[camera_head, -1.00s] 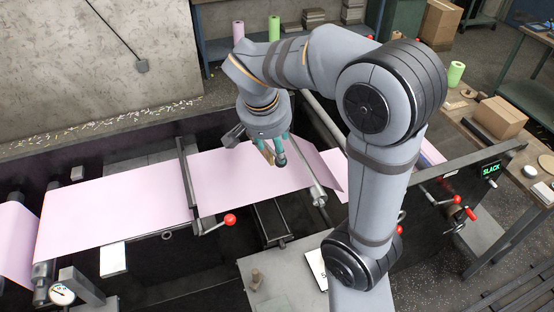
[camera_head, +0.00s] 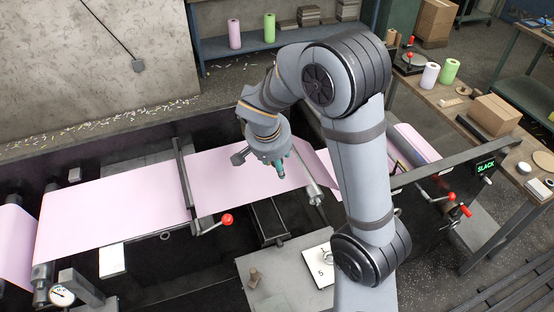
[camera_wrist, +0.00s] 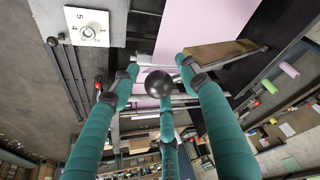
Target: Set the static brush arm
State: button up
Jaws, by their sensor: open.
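In the wrist view, my gripper (camera_wrist: 158,75) has its teal fingers spread. A round dark knob (camera_wrist: 158,84) shows between them; whether they touch it is unclear. A brown, bar-shaped brush (camera_wrist: 218,53), apparently the static brush, lies just beyond the right finger. How it joins the knob is hidden. In the head view, my gripper (camera_head: 277,163) is low over the pink web (camera_head: 115,208), near the metal roller (camera_head: 313,191). My wrist and arm hide most of what is there.
A cross bar over the web ends in a red ball handle (camera_head: 227,220). A numbered white dial plate (camera_head: 318,272) sits at the front. A lit SLACK sign (camera_head: 486,166) is at right. A side table holds a cardboard box (camera_head: 495,115) and coloured rolls (camera_head: 449,71).

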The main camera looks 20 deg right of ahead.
jog(key=c, duration=1.1)
grip_shut()
